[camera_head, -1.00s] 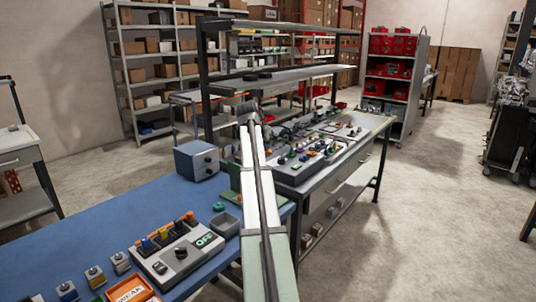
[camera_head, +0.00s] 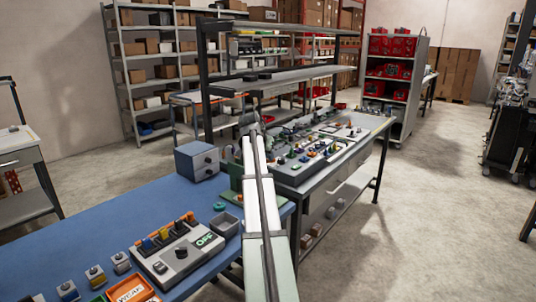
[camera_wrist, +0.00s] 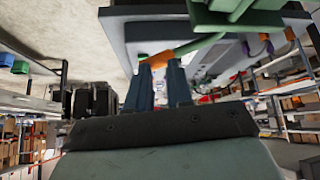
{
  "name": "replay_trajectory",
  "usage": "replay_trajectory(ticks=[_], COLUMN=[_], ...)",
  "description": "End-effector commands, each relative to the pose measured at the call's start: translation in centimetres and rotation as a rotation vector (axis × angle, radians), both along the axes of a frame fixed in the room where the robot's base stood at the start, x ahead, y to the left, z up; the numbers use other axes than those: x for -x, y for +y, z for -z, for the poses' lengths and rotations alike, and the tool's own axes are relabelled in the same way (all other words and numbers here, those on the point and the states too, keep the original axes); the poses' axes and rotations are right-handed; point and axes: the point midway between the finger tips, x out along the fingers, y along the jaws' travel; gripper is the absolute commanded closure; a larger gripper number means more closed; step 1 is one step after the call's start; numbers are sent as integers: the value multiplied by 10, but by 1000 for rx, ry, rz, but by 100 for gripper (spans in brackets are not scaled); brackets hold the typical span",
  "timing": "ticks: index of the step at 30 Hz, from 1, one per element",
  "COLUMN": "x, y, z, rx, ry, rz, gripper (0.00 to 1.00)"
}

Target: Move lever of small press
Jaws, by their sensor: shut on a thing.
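The small press (camera_wrist: 240,18) is green and shows at the top of the wrist view, partly cut off by the frame edge. Its green lever (camera_wrist: 194,45) runs down and left to an orange end (camera_wrist: 156,60). My gripper (camera_wrist: 158,70) has its two dark fingers closed at this orange end, shut on the lever. In the head view part of the green press (camera_head: 234,172) shows just left of my arm. My arm hides the rest of it, and the fingers cannot be made out there.
A blue-grey box (camera_head: 197,160) stands left of the press on the blue bench (camera_head: 100,235). A crowded board of small parts (camera_head: 305,155) lies right of my arm.

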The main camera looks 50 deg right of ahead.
Motion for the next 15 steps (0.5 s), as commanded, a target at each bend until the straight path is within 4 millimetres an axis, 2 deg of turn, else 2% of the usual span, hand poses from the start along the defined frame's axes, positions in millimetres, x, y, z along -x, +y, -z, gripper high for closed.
replay_trajectory(ticks=[1, 8, 15], x=[-9, -9, -2], y=[-7, -5, 17], z=[4, 5, -1], rx=[10, 10, 11], ry=[-14, -15, -15], rz=[-12, -12, -11], gripper=[100, 100, 100])
